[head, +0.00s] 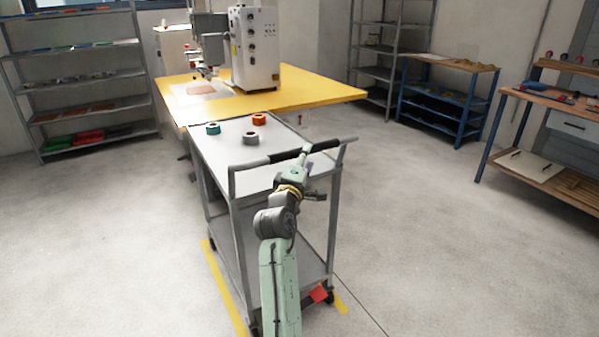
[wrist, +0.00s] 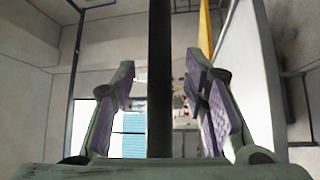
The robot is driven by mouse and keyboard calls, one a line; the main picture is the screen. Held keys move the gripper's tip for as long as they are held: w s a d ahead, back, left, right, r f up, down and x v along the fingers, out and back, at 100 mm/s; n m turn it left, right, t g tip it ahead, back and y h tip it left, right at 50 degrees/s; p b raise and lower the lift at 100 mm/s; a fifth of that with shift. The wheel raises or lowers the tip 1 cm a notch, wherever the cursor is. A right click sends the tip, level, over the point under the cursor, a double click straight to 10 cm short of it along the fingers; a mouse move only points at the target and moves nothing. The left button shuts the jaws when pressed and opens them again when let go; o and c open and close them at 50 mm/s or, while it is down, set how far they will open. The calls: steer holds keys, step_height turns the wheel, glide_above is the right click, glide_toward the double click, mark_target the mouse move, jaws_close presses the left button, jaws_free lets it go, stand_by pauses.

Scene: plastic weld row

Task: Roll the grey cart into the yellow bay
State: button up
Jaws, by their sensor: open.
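The grey cart (head: 232,179) stands with its far end close to the yellow-topped table. Yellow floor strips of the bay (head: 222,285) run along its left and right sides, and the visible lower part of the cart is between them. The rest of the bay is hidden by the cart and my arm. The dark push handle (head: 284,157) is at the cart's near end. My gripper (head: 304,157) is at this handle. In the wrist view, the open fingers (wrist: 160,100) stand either side of the dark handle bar (wrist: 160,60), with gaps on both sides.
Green (head: 213,128), orange (head: 259,119) and grey (head: 250,139) rolls are on the cart top. The yellow table (head: 318,88) carries a white machine (head: 255,50). A blue shelf unit (head: 444,97) and workbench (head: 560,105) stand right. Floor is clear on both sides.

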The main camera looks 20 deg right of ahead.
steer(key=v, duration=0.7)
steer(key=shift+s+a, duration=0.2)
